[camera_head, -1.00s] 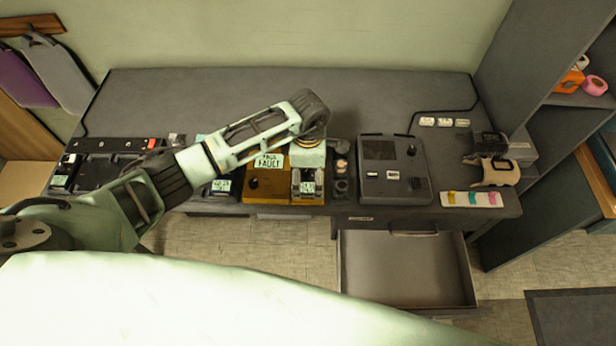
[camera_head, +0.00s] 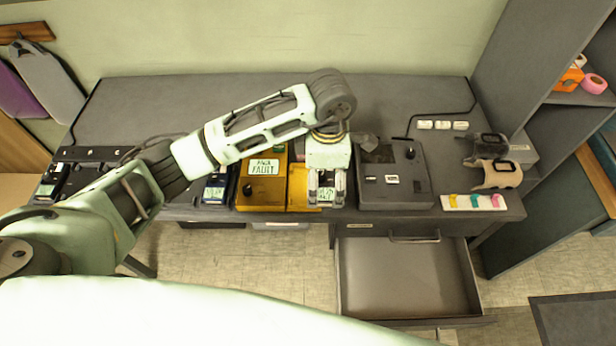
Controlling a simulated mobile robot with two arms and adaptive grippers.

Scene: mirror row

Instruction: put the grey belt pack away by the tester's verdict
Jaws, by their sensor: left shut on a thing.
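My left gripper (camera_head: 327,203) is shut on the grey belt pack (camera_head: 326,193), which shows a small pale green screen. It holds the pack over the front edge of the bench, between the yellow tester and a dark console. The yellow tester (camera_head: 246,201) has a black knob and a pale green display (camera_head: 264,168) that appears to read "PACK FAULT". An open drawer (camera_head: 405,280) below the bench, to the gripper's right, looks empty. Another pack (camera_head: 214,192), dark blue with a screen, stands left of the tester. My right gripper is not in view.
The dark console (camera_head: 406,188) stands right of the gripper. A white strip with coloured clips (camera_head: 473,202) and wrist-worn devices (camera_head: 495,173) lie at the right end. A dark rack (camera_head: 88,153) is at the left. The bench's back (camera_head: 200,100) is clear.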

